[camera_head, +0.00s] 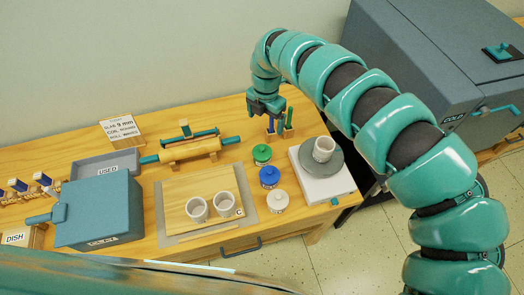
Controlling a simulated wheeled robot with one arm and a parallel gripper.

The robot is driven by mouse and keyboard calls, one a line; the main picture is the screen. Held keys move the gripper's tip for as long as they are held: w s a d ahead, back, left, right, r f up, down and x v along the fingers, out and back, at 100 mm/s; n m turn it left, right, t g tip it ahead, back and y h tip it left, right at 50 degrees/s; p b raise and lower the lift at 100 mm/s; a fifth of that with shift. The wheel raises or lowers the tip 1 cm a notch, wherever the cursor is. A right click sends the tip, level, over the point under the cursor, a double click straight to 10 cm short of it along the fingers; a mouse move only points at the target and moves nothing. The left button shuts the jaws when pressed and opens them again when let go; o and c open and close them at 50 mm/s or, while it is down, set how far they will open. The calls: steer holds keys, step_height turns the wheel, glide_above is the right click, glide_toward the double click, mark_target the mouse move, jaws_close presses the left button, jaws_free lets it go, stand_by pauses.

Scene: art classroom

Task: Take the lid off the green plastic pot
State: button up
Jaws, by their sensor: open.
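The green plastic pot (262,154) stands on the wooden table with its lid on, as far as I can see. It is the farthest of a short row, with a blue pot (269,177) and a white pot (278,201) nearer to me. My gripper (279,130) points down, just behind and to the right of the green pot in the picture. Its two fingers are apart with nothing seen between them. It looks clear of the pot, though its exact height is hard to tell.
A wheel with a grey cup (324,149) stands to the right of the pots. A board (174,190) with two cups lies to the left. A rolling pin (190,148) on a stand, a grey tray (107,163) and a blue-grey clay box (101,210) are farther left. A kiln (440,70) stands at right.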

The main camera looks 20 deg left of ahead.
steer(key=b, duration=0.1)
glide_toward(263, 147)
steer(key=shift+s+d+f, duration=0.15)
steer(key=shift+d+f, duration=0.1)
steer(key=shift+d, duration=0.1)
steer(key=shift+f+p, duration=0.25)
steer(key=shift+p, duration=0.05)
steer(key=shift+f+p, duration=0.55)
steer(key=shift+f, duration=1.45)
steer(key=shift+a+f+p, duration=0.25)
steer(key=shift+f+p, duration=0.25)
steer(key=shift+f, duration=0.2)
steer(key=shift+a+f+p, duration=0.25)
steer(key=shift+f+p, duration=0.2)
steer(key=shift+f, duration=0.2)
steer(key=shift+f+p, duration=0.3)
steer(key=shift+f, duration=0.6)
steer(key=shift+d+f, duration=0.1)
steer(key=shift+f, duration=0.2)
steer(key=c, duration=1)
